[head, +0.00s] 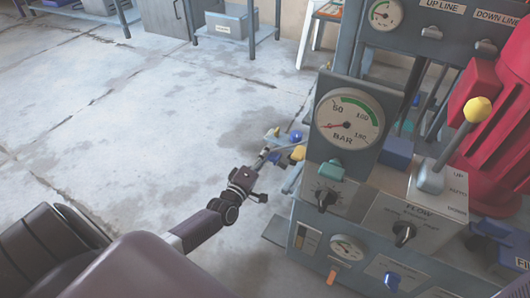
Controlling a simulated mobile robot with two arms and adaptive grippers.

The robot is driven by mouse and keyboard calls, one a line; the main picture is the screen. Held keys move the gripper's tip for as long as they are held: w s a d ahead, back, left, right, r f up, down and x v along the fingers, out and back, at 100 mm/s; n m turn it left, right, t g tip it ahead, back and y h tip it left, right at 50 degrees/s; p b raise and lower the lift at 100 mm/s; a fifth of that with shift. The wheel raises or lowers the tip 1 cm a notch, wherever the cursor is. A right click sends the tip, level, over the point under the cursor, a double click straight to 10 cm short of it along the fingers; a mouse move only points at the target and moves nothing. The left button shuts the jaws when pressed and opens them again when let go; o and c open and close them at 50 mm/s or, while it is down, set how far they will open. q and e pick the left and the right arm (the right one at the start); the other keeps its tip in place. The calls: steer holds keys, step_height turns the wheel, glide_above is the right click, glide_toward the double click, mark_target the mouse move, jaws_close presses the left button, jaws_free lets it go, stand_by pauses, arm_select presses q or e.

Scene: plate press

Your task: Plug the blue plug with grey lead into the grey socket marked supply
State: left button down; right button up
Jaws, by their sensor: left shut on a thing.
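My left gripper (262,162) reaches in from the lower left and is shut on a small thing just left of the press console. A small blue piece (277,157) shows at its fingertips and looks like the blue plug. A thin grey line runs from there to the right, perhaps its lead. The parts are too small to tell how the plug is turned or whether it touches anything. I cannot make out the grey socket or a supply mark. My right gripper is not in view.
The grey console (322,240) with a BAR gauge (349,123), knobs and a yellow-topped lever (451,145) fills the right. Small yellow and blue parts (297,152) sit beside its left side. A red housing (497,140) stands far right. The floor at left is clear.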

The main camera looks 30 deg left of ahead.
mark_target(279, 164)
arm_select(q)
steer(key=shift+w+d+f, duration=0.1)
steer(key=shift+d+f, duration=0.1)
steer(key=shift+d, duration=0.7)
steer(key=shift+w+d+f, duration=0.1)
steer(key=shift+d+f, duration=0.15)
steer(key=shift+d, duration=0.6)
steer(key=shift+d+f, duration=0.2)
steer(key=shift+d, duration=0.7)
steer(key=shift+w+d+f, duration=0.1)
steer(key=shift+d+f, duration=0.2)
steer(key=shift+d, duration=0.7)
steer(key=shift+d+f, duration=0.25)
steer(key=shift+d, duration=0.75)
steer(key=c, duration=1.7)
jaws_free()
steer(key=shift+c, duration=0.2)
